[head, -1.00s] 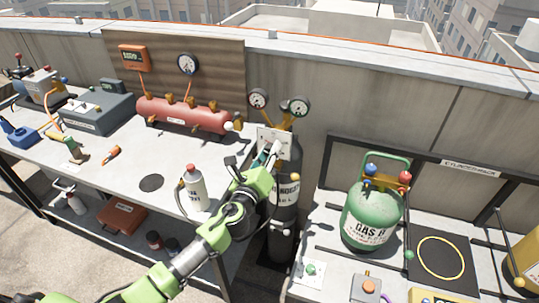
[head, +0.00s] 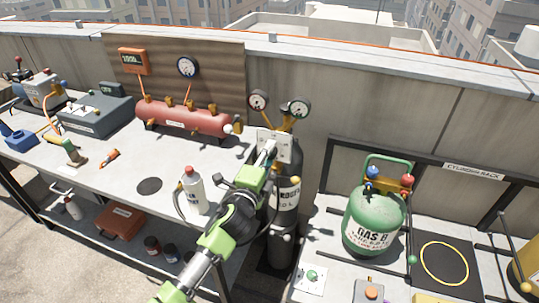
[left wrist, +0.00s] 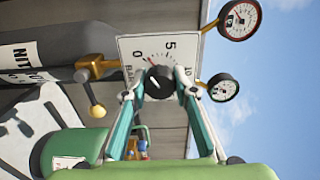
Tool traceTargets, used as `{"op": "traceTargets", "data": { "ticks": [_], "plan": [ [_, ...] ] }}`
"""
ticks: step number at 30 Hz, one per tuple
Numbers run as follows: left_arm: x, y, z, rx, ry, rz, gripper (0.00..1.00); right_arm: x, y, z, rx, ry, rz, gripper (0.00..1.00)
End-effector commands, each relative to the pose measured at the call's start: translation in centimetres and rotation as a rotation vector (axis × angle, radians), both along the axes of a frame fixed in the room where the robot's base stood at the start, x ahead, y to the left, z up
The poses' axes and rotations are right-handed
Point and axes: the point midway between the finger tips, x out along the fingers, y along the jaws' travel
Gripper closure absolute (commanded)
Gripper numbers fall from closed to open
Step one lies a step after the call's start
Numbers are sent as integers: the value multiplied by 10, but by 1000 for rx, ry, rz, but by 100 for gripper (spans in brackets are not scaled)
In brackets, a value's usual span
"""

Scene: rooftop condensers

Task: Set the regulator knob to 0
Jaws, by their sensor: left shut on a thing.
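The regulator knob (left wrist: 160,79) is round and dark. In the head view, the plate (head: 285,151) is on the dark nitrogen cylinder (head: 286,222), and my left gripper (head: 268,150) hides the knob. My right gripper is not in view.
Two round gauges (head: 258,101) (head: 299,107) stand above the plate. A brass valve (left wrist: 93,98) is beside it in the wrist view. A white bottle (head: 195,192) stands on the bench near my left arm. A green gas cylinder (head: 374,221) is to the right.

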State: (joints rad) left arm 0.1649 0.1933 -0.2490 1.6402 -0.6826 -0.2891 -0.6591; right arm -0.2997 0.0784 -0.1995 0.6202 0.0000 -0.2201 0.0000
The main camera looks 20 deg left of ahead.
Motion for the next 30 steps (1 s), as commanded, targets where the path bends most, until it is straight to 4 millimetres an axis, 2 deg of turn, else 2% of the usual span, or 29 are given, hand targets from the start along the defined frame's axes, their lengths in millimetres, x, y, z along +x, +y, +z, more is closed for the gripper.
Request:
{"op": "traceTargets", "data": {
  "ticks": [12,30],
  "plan": [
    [0,1,0,-218,7,1,95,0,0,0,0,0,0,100],
    [0,0,0,-260,9,1,95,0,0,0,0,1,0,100]
  ]
}}
